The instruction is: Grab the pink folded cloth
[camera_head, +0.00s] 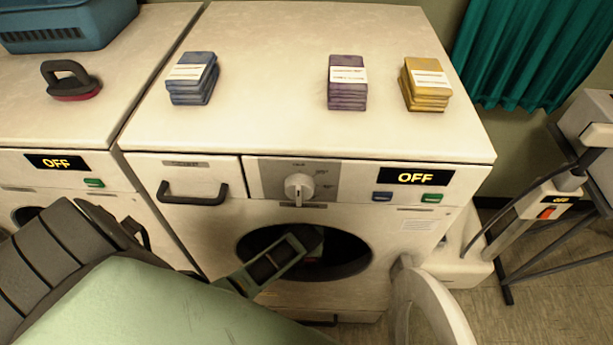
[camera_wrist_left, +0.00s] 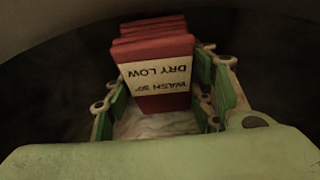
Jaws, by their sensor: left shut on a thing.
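The pink folded cloth (camera_wrist_left: 152,48), which looks dark red in the dim light, is in the left wrist view. It is a folded stack with a white band reading "WASH 30°" and "DRY LOW". My left gripper (camera_head: 308,242) reaches into the round opening of the front washing machine. In the left wrist view its green fingers (camera_wrist_left: 166,85) lie on both sides of the cloth, shut on it. The cloth is mostly hidden behind the gripper in the head view. My right gripper is not in view.
Blue (camera_head: 192,80), purple (camera_head: 347,83) and yellow (camera_head: 426,84) folded cloths lie on the washing machine top (camera_head: 270,110). The round door (camera_head: 425,305) hangs open at the lower right. The dark drum rim (camera_head: 350,250) surrounds my gripper closely.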

